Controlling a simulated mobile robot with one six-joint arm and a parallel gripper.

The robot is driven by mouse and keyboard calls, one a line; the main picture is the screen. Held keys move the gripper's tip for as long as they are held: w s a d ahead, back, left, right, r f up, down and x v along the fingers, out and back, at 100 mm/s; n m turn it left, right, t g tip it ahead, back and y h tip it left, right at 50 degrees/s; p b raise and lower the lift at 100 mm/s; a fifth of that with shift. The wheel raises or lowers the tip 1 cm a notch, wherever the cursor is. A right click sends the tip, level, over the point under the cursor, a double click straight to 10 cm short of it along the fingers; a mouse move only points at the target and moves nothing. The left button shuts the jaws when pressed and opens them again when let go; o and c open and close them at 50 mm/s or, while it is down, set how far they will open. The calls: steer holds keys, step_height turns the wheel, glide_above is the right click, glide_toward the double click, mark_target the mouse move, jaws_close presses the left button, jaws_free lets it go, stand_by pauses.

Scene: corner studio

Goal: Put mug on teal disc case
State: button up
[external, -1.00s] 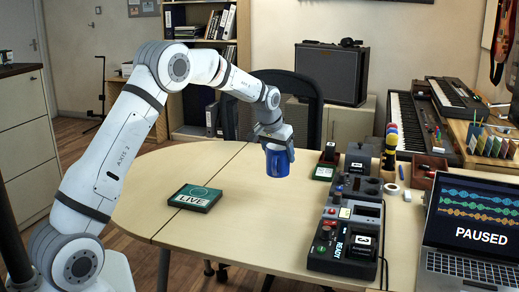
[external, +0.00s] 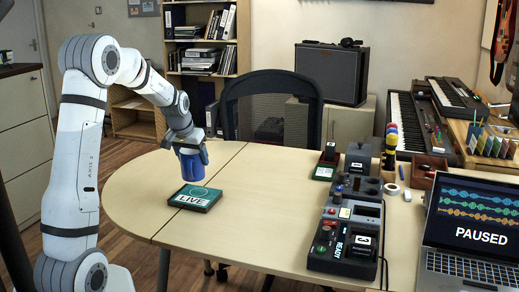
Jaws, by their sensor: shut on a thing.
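The blue mug (external: 194,168) is in my gripper (external: 188,148), which is shut on it. The mug hangs upright or nearly so, just above the far part of the teal disc case. The teal disc case (external: 207,192) lies flat on the table, with a white LIVE label on its front side and a ring mark on top. A small gap seems to show between mug and case, but I cannot tell exactly how large. The mug's far side and the fingertips' contact are hidden.
Black device units (external: 345,235) stand in a row at the table's right, beside a laptop (external: 470,215). A rack of coloured rings (external: 391,145) stands behind them. A dark chair (external: 270,105) is at the far edge. The table's middle (external: 260,190) is clear.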

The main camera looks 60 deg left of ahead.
steer(key=shift+f, duration=3)
steer(key=shift+b, duration=0.3)
steer(key=shift+f, duration=0.15)
steer(key=o, duration=1.2)
